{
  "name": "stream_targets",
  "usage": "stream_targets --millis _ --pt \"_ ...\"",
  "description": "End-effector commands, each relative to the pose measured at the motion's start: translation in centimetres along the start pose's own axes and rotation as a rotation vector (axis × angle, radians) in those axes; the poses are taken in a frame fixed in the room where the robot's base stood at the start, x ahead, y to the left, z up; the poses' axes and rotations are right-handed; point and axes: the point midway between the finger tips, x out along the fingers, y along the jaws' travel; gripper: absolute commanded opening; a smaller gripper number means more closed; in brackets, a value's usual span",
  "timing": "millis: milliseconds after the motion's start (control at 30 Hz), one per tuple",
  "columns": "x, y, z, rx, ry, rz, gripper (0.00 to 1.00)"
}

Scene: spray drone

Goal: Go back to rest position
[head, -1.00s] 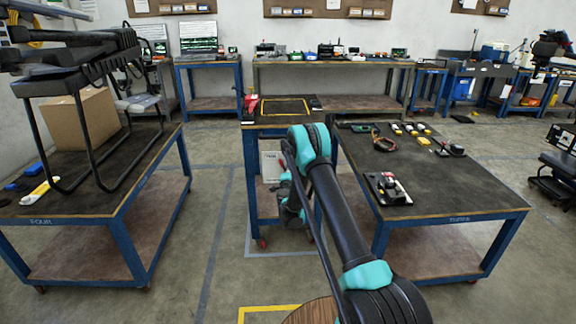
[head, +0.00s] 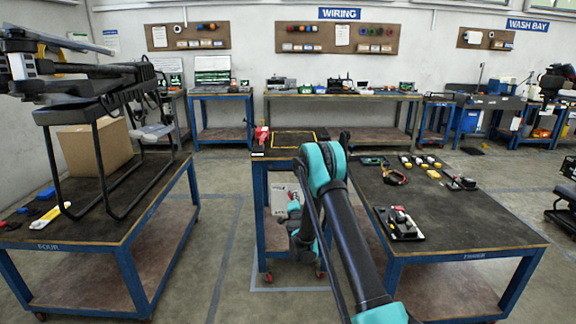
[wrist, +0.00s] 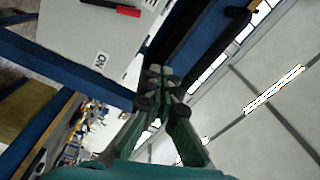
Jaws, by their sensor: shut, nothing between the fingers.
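My gripper (wrist: 160,80) shows in the wrist view with its dark fingers closed together and nothing between them. In the head view my arm reaches forward to its teal elbow and folds down in front of the narrow middle table (head: 294,140). The gripper's fingertips cannot be made out there. In the wrist view, a blue frame bar (wrist: 65,70) and a pale panel (wrist: 105,35) with a red-and-black object (wrist: 112,8) lie beyond the fingers. I cannot tell whether the fingers touch anything.
A left table (head: 105,225) carries a large drone (head: 95,90) and a cardboard box (head: 90,150). A right table (head: 460,225) holds tools and small parts. Benches (head: 340,97) line the back wall. Open floor (head: 215,265) lies between the left and middle tables.

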Motion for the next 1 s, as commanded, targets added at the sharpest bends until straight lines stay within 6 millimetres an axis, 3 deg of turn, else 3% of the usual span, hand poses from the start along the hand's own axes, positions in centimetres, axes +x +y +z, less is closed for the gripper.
stream_targets --millis 33,200,500,733,1000 --pt "-0.3 -2.0 -0.6 -0.031 -0.03 -0.012 0.0" --pt "-2.0 -7.7 -1.6 -0.154 -0.154 -0.046 0.0" --pt "-8.0 -13.8 -3.1 -0.375 -0.378 -0.042 0.0" --pt "-14.9 -15.2 -4.6 -0.542 -0.548 0.019 0.0" --pt "-24.9 -13.6 -7.2 -0.725 -0.74 0.151 0.0"
